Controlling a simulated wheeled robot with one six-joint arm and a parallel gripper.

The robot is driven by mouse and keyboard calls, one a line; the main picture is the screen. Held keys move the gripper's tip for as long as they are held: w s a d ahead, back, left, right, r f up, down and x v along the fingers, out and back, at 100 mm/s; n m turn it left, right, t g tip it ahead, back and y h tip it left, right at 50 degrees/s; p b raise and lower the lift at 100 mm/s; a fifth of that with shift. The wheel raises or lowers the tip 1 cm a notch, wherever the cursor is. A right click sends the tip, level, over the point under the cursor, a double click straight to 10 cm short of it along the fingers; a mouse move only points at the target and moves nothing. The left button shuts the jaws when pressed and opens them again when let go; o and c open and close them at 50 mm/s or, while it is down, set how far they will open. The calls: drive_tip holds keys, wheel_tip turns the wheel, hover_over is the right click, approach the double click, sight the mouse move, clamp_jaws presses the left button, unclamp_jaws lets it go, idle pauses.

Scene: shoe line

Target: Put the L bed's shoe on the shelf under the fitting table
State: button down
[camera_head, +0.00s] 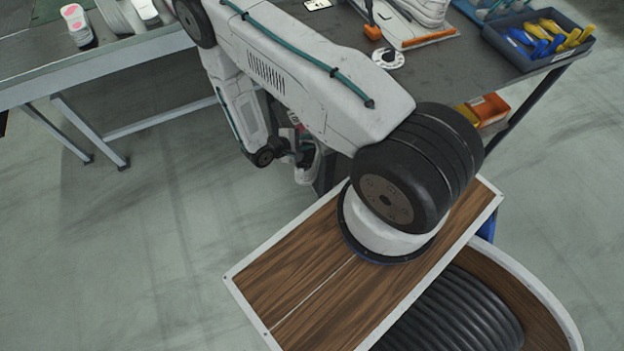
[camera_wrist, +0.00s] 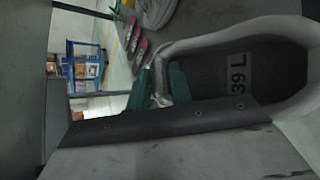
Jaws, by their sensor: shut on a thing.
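My gripper (camera_head: 294,154) hangs low beside the fitting table (camera_head: 462,72), near the table's left side in the head view. It is shut on a light grey and white shoe (camera_head: 305,168), partly hidden behind my gripper and the table edge. In the wrist view the shoe (camera_wrist: 277,45) fills the right side, with "39 L" readable on its dark insole and a dark eyelet strip across the picture. The gripper's teal and grey fingers (camera_wrist: 164,84) meet the shoe. The shelf under the table is mostly hidden; an orange box (camera_head: 490,108) shows below the tabletop.
A tray (camera_head: 545,45) of blue and yellow tools and a light shoe with an orange sole edge (camera_head: 420,40) are on the fitting table. A bench (camera_head: 100,62) with shoes stands at the left. The floor between is clear.

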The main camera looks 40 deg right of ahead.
sight(306, 161)
drive_tip(key=shift+s+d+f+m+g, duration=0.15)
drive_tip(key=shift+s+f+m+g, duration=0.05)
drive_tip(key=shift+s+m+g, duration=0.4)
drive_tip(key=shift+s+d+f+m+g, duration=0.15)
drive_tip(key=shift+s+f+m+g, duration=0.05)
drive_tip(key=shift+s+m+g, duration=0.35)
wheel_tip(306, 161, down, 10)
drive_tip(key=shift+r, duration=0.2)
drive_tip(key=c, duration=1.2)
unclamp_jaws()
drive_tip(key=shift+c, duration=0.2)
drive_tip(key=shift+w+a, duration=0.1)
